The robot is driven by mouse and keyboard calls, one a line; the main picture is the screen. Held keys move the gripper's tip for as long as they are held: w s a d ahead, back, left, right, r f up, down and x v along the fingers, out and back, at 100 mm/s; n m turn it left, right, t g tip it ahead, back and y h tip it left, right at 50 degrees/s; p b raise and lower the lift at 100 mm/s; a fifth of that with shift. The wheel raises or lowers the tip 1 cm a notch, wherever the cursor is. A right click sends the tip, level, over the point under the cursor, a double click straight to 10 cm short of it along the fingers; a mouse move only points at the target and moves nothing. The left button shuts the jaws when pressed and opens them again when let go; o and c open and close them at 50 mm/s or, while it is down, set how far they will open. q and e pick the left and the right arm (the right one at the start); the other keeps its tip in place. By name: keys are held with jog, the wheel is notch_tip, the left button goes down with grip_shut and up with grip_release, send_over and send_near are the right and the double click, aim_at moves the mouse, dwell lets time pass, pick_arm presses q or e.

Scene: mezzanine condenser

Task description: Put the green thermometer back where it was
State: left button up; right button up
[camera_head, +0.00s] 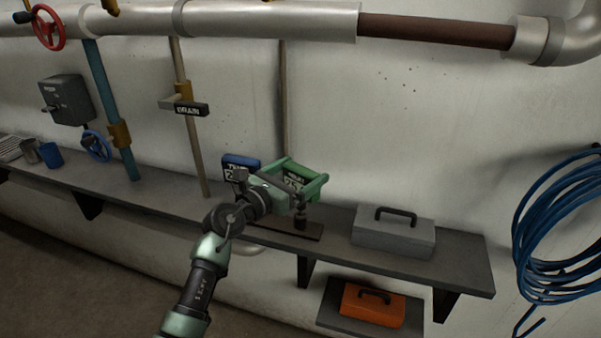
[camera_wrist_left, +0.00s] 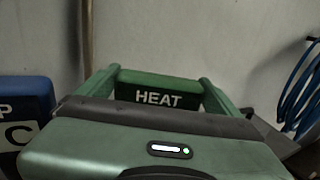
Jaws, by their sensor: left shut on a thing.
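The green thermometer (camera_wrist_left: 160,78) is in the left wrist view, between the two green fingers of my left gripper (camera_wrist_left: 158,90), with the word HEAT on its dark face. In the head view the green thermometer (camera_head: 293,183) is at the end of my left arm, above the wall shelf and in front of a thin vertical pipe. My left gripper (camera_head: 302,173) is shut on it. The wrist partly covers it, and I cannot tell whether it touches anything behind. A blue thermometer (camera_head: 240,161) is just left of it; its edge shows in the left wrist view (camera_wrist_left: 25,110). My right gripper is not in view.
The long grey shelf (camera_head: 345,238) runs along the wall. A flat brown plate (camera_head: 275,227) with a small dark cylinder (camera_head: 300,220) lies below the gripper. A grey toolbox (camera_head: 393,237) stands right, an orange toolbox (camera_head: 373,305) lower, and blue hose (camera_head: 550,225) hangs far right.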

pick_arm(q)
jog(key=o, duration=1.3)
jog(key=shift+f, duration=0.1)
